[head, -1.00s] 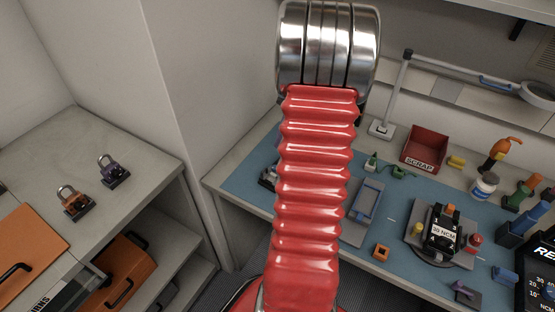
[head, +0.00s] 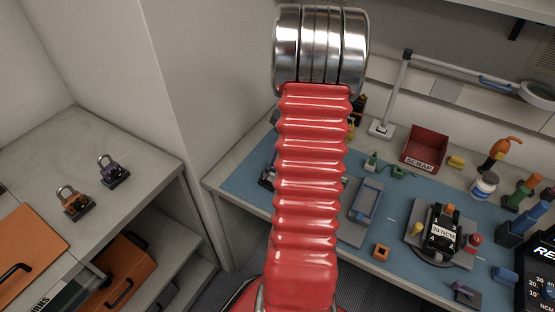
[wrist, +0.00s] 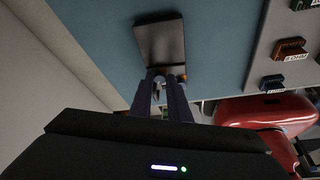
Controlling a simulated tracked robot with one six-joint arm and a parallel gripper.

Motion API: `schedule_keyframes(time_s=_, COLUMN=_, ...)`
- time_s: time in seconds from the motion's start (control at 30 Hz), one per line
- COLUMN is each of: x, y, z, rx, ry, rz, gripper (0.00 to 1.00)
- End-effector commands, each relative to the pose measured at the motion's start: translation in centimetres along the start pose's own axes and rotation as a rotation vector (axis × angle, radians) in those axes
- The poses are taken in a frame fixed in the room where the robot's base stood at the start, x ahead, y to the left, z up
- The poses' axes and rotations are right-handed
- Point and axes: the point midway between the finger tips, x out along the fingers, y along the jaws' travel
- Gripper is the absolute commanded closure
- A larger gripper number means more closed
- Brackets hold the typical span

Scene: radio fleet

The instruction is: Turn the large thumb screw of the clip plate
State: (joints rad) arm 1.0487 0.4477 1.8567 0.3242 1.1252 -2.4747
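In the wrist view a dark, flat rectangular plate (wrist: 160,43) lies on the blue mat, just beyond my fingertips. I take it for the clip plate; no thumb screw can be made out clearly on it. My gripper (wrist: 166,74) points at the plate's near edge. Its two dark fingers show a narrow gap between them, and a small greyish shape sits at the tips. I cannot tell if the fingers touch or hold anything. In the head view my red arm hides the gripper, and a small dark object (head: 267,178) shows only partly at the arm's left edge.
The blue mat (head: 240,180) covers the bench. Two padlocks (head: 112,171) stand on the left counter.

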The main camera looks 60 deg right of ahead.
Motion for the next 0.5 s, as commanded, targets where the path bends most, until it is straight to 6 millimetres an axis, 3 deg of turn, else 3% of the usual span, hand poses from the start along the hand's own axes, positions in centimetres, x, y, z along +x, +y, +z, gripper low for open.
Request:
schedule_keyframes(time_s=0.17, x=-0.01, y=0.02, z=-0.01, rx=0.0, ry=0.0, rz=0.0, gripper=1.0)
schedule_keyframes(time_s=0.5, x=0.0, y=-0.15, z=-0.07, rx=0.071, ry=0.0, rz=0.029, gripper=1.0)
